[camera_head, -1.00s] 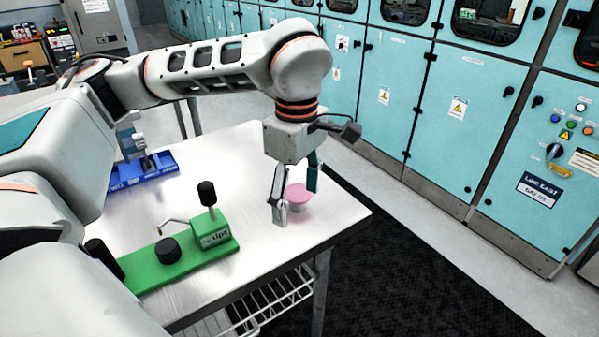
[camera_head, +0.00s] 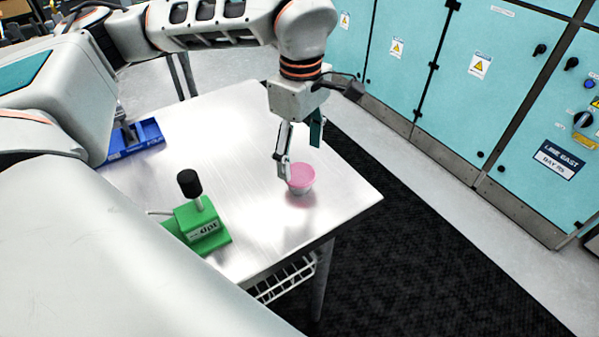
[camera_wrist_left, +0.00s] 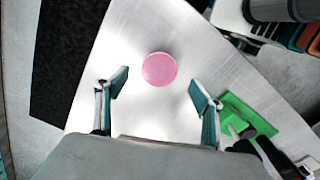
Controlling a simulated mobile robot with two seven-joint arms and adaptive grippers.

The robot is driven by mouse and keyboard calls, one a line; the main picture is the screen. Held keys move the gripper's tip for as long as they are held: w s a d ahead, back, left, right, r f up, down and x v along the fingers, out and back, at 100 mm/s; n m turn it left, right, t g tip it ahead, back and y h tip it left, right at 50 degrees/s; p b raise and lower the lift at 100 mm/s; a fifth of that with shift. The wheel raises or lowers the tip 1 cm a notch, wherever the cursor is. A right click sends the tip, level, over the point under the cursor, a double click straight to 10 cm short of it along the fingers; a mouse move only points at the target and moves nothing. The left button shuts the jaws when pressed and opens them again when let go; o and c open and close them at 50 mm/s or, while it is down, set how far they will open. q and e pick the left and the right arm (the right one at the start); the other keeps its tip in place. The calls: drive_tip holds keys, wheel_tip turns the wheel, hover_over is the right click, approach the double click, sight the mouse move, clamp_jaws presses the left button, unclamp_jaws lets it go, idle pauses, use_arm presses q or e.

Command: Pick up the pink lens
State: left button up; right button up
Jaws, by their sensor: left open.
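The pink lens (camera_head: 301,174) is a round pink disc. In the head view it sits on top of a small pale cup-like holder near the right end of the metal table. In the left wrist view the lens (camera_wrist_left: 159,69) lies ahead of and between the two fingers. My left gripper (camera_head: 299,160) is open and empty, pointing down just behind and above the lens; one finger overlaps the lens's left edge in the picture. I cannot tell if it touches. It also shows in the left wrist view (camera_wrist_left: 160,88). My right gripper is not in view.
A green module (camera_head: 200,226) with a black knob stands to the left on the metal table (camera_head: 244,130). A blue tray (camera_head: 150,135) lies at the back left. The table's right edge is close to the lens. Teal cabinets (camera_head: 430,60) stand beyond a dark floor mat.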

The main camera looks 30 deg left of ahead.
sight(299, 173)
use_arm(q)
drive_tip(key=f, duration=0.4)
drive_tip(key=shift+a, duration=0.2)
drive_tip(key=c, duration=1)
